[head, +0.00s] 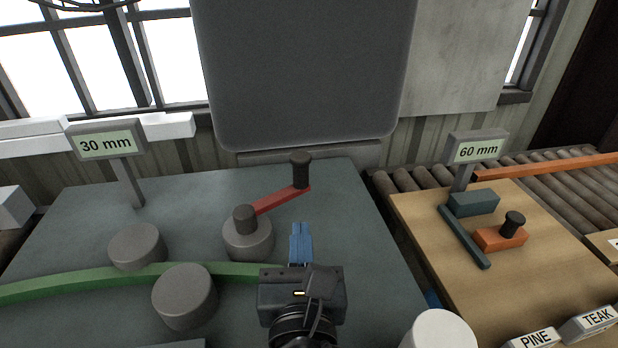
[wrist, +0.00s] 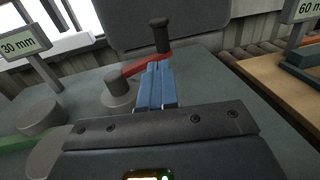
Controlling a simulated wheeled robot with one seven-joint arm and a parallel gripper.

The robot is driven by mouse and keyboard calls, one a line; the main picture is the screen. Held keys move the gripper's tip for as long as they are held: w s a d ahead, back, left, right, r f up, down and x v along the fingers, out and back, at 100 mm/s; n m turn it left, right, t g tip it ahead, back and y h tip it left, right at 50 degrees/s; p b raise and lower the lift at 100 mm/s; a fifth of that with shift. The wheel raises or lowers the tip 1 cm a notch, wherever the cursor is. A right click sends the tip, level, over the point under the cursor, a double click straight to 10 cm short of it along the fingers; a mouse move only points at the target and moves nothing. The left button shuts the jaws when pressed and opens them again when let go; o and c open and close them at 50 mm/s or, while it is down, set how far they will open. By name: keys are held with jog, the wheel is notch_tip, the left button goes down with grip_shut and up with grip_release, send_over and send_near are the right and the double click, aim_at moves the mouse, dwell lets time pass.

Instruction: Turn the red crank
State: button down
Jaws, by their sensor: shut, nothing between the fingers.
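The red crank (head: 280,201) is a red arm on a grey round base (head: 248,240), with a dark upright handle (head: 300,170) at its far right end. It also shows in the wrist view, with the red arm (wrist: 146,65) running from the base up to the handle (wrist: 160,36). My gripper (head: 301,232) has blue fingers, which are shut with nothing between them. In the head view it is to the right of the crank's base and nearer than the handle. In the wrist view the fingertips overlap the red arm's lower edge; I cannot tell whether they touch it.
Grey rollers (head: 137,247) flank a green curved strip (head: 90,284) on the left. A 30 mm sign (head: 106,143) stands at the back left. On the right, a wooden table (head: 440,225) bears an orange block (head: 497,240) and a 60 mm sign (head: 478,150). A white cylinder (head: 440,330) is at the front.

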aim_at(300, 173)
jog(key=w, duration=0.4)
jog(key=w+a, duration=0.1)
jog(key=w, duration=0.3)
jog(key=w+p, duration=0.1)
jog(key=w, duration=0.3)
jog(key=shift+a, duration=0.3)
jog(key=shift+w, duration=0.15)
